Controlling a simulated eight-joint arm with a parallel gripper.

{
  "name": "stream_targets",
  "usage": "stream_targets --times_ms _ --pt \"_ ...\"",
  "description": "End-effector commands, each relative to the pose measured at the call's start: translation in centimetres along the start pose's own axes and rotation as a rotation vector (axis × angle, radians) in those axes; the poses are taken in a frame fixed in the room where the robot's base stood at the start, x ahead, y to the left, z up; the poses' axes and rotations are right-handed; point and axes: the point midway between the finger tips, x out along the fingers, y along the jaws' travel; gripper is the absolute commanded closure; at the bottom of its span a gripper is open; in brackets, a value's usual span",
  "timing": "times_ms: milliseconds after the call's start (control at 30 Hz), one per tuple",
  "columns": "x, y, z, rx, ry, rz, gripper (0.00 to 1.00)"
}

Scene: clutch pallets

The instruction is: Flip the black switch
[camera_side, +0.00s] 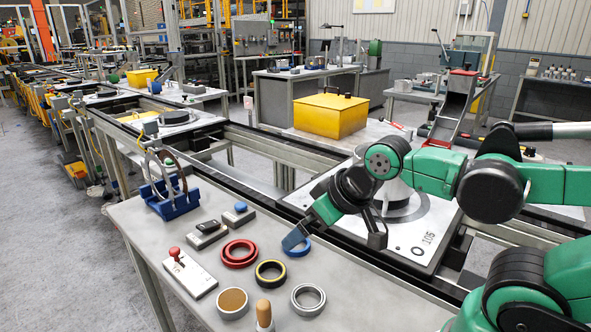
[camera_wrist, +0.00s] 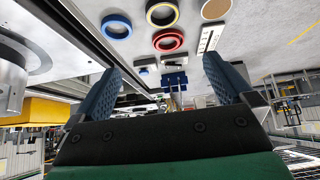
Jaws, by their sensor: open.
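The black switch (camera_side: 205,225) sits on a small pale box on the grey table, left of centre in the side view. In the wrist view its box (camera_wrist: 173,57) looks small, just beyond the red ring. My gripper (camera_side: 336,238) is open and empty, over the right part of the table near the blue ring (camera_side: 297,246). It is well to the right of the switch and apart from it. Both blue-grey fingers show spread apart in the wrist view (camera_wrist: 163,88). I cannot tell the switch's position.
A blue-button box (camera_side: 240,212) stands right beside the switch, and a red-lever box (camera_side: 188,272) stands in front. A red ring (camera_side: 239,254), other rings and a wooden-handled tool (camera_side: 264,314) lie nearby. A blue rack (camera_side: 170,200) stands behind. The pallet (camera_side: 420,245) borders the table.

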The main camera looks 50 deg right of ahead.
Motion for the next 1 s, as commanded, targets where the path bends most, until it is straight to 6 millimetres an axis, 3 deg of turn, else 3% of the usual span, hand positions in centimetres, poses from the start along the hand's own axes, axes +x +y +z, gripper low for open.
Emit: stream_targets --times_ms 433,633,800,1000 --pt "0.0 0.0 0.0 0.000 0.000 0.000 0.00" --pt "0.1 -0.1 -0.9 0.006 0.007 -0.008 0.57" --pt "0.8 -0.3 -4.0 0.026 0.030 -0.036 1.00" --pt "3.0 -0.4 -8.9 0.062 0.073 -0.081 1.00"
